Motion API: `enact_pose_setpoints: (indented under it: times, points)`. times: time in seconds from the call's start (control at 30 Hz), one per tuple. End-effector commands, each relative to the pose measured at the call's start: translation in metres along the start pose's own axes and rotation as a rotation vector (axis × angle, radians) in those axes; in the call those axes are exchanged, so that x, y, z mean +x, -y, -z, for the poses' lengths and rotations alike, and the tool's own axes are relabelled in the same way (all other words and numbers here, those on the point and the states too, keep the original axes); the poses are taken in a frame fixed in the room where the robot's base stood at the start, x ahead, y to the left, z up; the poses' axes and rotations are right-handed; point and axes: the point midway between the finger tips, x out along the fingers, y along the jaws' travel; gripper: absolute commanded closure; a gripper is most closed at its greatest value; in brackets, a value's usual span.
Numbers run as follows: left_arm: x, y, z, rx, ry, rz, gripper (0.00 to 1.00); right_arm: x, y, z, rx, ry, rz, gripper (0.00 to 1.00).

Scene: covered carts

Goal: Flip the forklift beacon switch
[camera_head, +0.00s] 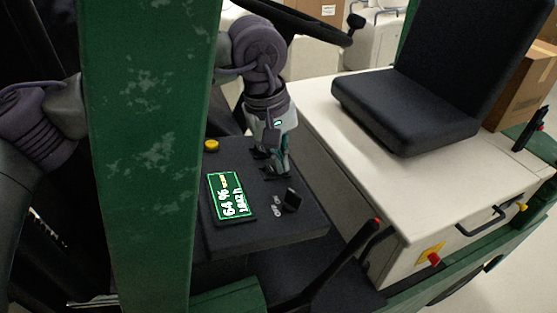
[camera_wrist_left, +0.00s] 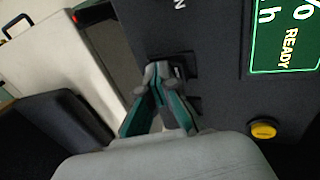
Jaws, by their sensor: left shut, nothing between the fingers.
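A dark console (camera_head: 300,226) carries a small black raised switch (camera_head: 291,199) with white lettering beside it that is too small to read surely. My left gripper (camera_head: 279,167) is shut and empty, pointing down at the console just beyond this switch. In the left wrist view the closed fingertips (camera_wrist_left: 158,72) are over or against a dark raised part (camera_wrist_left: 183,66) of the console; I cannot tell whether they touch it. The fingers hide part of it. My right gripper is in neither view.
A lit green display (camera_head: 231,197) and a yellow button (camera_head: 211,145) are on the console. A green post (camera_head: 150,150) stands in front of my left arm. A black seat (camera_head: 410,125) on a white housing is at the right, with a steering wheel (camera_head: 300,20) above.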

Motion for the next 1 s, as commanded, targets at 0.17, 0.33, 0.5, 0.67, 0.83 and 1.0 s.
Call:
enact_pose_setpoints:
  times: [0.17,0.33,0.5,0.67,0.83,1.0]
  points:
    - [0.003,0.002,-0.001,0.001,0.005,0.007,1.0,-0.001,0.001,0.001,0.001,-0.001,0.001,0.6]
    - [0.003,0.006,-0.001,0.0,0.006,0.008,1.0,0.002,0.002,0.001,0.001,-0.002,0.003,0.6]
    - [0.0,0.014,-0.001,0.0,0.007,0.009,1.0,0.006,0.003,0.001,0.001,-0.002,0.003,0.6]
    - [-0.001,0.018,-0.001,0.0,0.007,0.012,1.0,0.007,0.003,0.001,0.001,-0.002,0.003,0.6]
    - [-0.002,0.018,-0.001,-0.001,0.007,0.013,1.0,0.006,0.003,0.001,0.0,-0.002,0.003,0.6]
    - [-0.008,0.018,0.0,-0.001,0.004,0.012,1.0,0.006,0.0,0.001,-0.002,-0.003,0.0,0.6]
